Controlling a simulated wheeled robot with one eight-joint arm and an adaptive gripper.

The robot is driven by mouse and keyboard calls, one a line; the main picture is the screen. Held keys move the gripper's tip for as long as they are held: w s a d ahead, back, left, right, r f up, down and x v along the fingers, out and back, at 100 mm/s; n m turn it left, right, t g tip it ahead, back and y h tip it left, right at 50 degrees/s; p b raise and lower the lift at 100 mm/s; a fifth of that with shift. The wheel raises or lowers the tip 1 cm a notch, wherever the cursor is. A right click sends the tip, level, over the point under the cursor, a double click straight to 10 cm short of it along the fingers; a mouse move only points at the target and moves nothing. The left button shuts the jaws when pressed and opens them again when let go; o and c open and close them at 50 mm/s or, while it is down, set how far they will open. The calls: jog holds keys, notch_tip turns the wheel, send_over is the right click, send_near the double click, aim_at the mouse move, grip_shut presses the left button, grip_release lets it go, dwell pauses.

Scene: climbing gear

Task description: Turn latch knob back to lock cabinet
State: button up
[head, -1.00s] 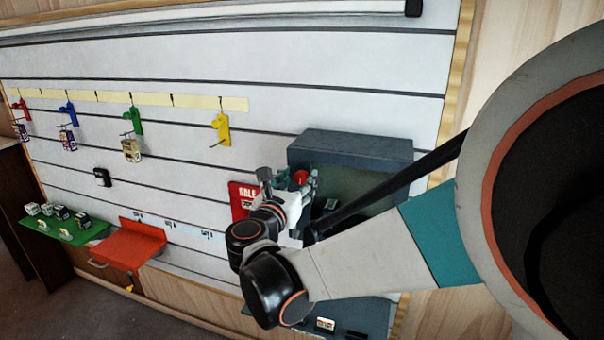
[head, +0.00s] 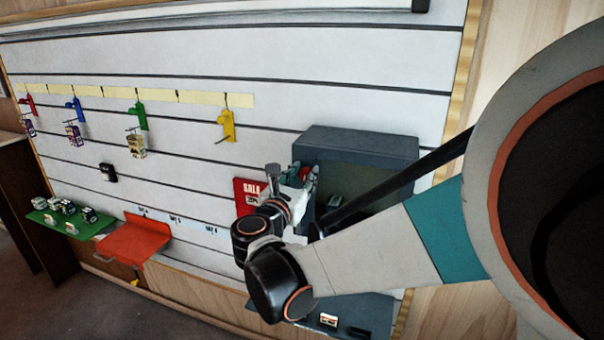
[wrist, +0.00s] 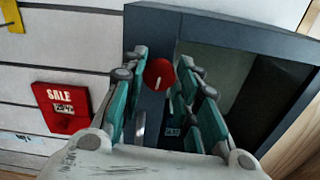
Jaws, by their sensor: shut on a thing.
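The red round latch knob (wrist: 158,74) with a white pointer line sits on the left front frame of the dark grey cabinet (wrist: 225,25) in the wrist view. The line stands close to upright, its top tilted slightly right. My gripper (wrist: 160,68) has its teal fingers on both sides of the knob and is shut on it.
A red SALE sign (head: 246,196) hangs just left of my gripper. Colored hooks (head: 138,116) with small packs line the slatted wall. A red shelf (head: 133,241) and a green shelf (head: 68,224) are at lower left. A dark shelf (head: 345,308) lies below the cabinet.

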jog(key=m, duration=0.8)
jog(key=shift+d+m+p, duration=0.1)
jog(key=shift+m+p, duration=0.2)
jog(key=shift+p, duration=0.1)
jog(key=m, duration=0.4)
jog(key=shift+f+m, duration=0.1)
jog(key=shift+m, duration=0.2)
jog(key=shift+f+m, duration=0.1)
jog(key=shift+m, duration=1.6)
jog(key=o, duration=1.1)
jog(key=shift+d, duration=0.1)
jog(key=shift+c, duration=0.2)
